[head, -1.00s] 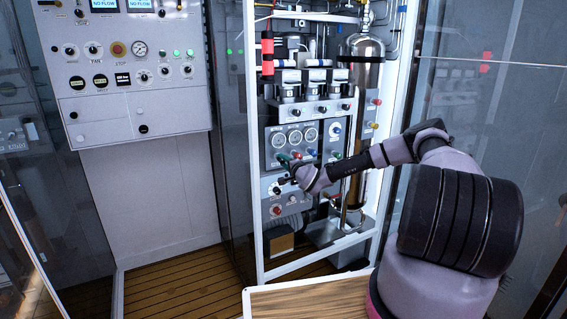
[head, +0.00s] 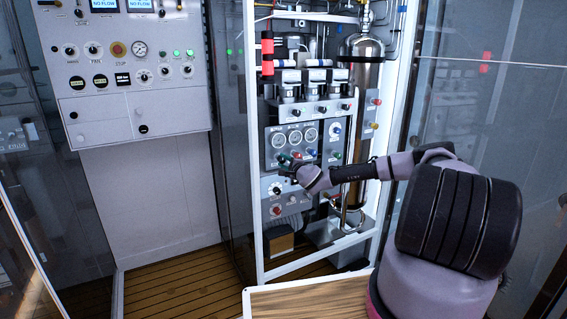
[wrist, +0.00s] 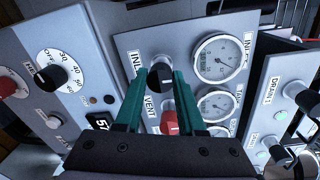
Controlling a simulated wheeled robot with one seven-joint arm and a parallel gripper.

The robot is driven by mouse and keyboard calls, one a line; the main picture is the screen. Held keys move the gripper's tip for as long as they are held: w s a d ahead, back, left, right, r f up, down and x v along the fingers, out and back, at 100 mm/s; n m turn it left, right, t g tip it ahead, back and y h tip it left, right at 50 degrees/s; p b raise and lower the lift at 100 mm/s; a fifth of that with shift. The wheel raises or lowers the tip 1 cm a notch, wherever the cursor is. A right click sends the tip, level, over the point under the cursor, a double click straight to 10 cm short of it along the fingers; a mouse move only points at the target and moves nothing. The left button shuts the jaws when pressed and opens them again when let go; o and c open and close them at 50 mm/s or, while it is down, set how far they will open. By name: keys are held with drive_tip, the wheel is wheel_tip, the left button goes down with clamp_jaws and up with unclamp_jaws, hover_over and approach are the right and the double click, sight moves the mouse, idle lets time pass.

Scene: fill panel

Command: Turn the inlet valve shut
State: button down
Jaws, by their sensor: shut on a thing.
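The inlet valve knob (wrist: 160,76) is dark with a pale mark, on the grey gauge panel beside a partly covered label reading "INL". My gripper (wrist: 160,73) has its two green fingers closed on either side of this knob, and the wrist view looks along them. In the head view my gripper (head: 289,165) is at the lower left of the gauge panel (head: 270,140), where the knob itself is too small and covered to make out. The knob's turn angle is hard to read.
A red vent knob (wrist: 169,122) sits close beside the fingers. Pressure gauges (wrist: 218,58) line the same panel. A dial with numbers (wrist: 52,75) is on the panel to the left. A tall metal cylinder (head: 366,75) stands right of the gauges, near my arm.

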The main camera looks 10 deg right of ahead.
drive_tip(key=c, duration=0.5)
unclamp_jaws()
drive_tip(key=v, duration=1)
drive_tip(key=shift+s+d, duration=0.1)
drive_tip(key=shift+s, duration=0.3)
